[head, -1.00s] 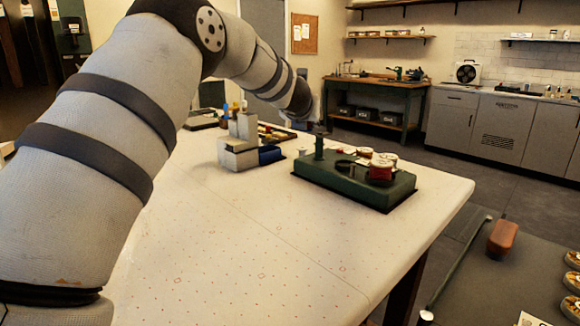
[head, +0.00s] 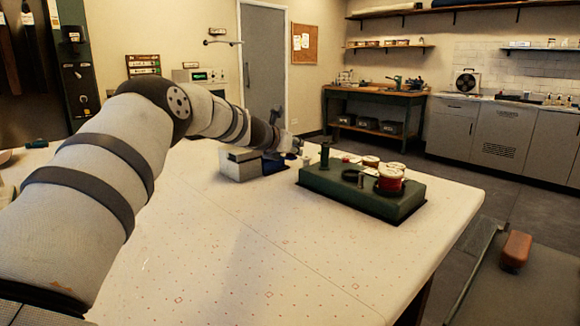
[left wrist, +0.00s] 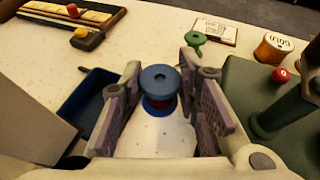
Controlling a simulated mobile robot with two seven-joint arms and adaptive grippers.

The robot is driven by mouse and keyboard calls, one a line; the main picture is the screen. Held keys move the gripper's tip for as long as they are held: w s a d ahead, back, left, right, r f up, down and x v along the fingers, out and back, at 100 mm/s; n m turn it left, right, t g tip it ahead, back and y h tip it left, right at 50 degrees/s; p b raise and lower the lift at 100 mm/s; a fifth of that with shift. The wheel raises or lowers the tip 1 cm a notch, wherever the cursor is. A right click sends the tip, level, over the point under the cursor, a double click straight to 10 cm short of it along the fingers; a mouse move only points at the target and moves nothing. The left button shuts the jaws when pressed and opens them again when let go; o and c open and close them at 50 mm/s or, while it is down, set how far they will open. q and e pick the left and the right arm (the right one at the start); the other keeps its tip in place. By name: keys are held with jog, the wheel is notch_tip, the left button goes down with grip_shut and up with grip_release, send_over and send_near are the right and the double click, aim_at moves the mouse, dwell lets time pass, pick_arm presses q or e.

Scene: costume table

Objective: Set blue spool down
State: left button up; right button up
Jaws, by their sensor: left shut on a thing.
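My left gripper (left wrist: 162,105) is shut on the blue spool (left wrist: 160,77), which stands between its two fingers in the left wrist view. The spool has a blue top and base with reddish thread between. I cannot tell whether its base touches the table. In the head view my left gripper (head: 298,146) is over the far part of the pale table (head: 230,225), between the grey box and the green block; the spool is not discernible there. My right gripper is not in view.
A grey box (head: 238,165) and a blue bin (left wrist: 88,103) are left of the gripper. The green block (head: 345,195) with a post and spools is on the right. The near tabletop is clear.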

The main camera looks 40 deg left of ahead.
aim_at(288, 156)
pick_arm(q)
notch_tip(288, 156, down, 3)
jog(key=shift+r+b, duration=0.15)
jog(key=shift+b, duration=0.15)
jog(key=shift+f, duration=0.2)
notch_tip(288, 156, down, 2)
jog(key=shift+f+b, duration=0.15)
jog(key=shift+b, duration=0.45)
jog(key=shift+f, duration=0.15)
jog(key=shift+c, duration=0.3)
jog(key=shift+r, duration=0.3)
jog(key=o, duration=0.7)
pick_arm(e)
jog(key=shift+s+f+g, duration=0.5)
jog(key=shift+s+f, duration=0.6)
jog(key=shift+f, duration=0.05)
pick_arm(q)
jog(key=shift+s+r, duration=0.1)
jog(key=shift+s, duration=0.05)
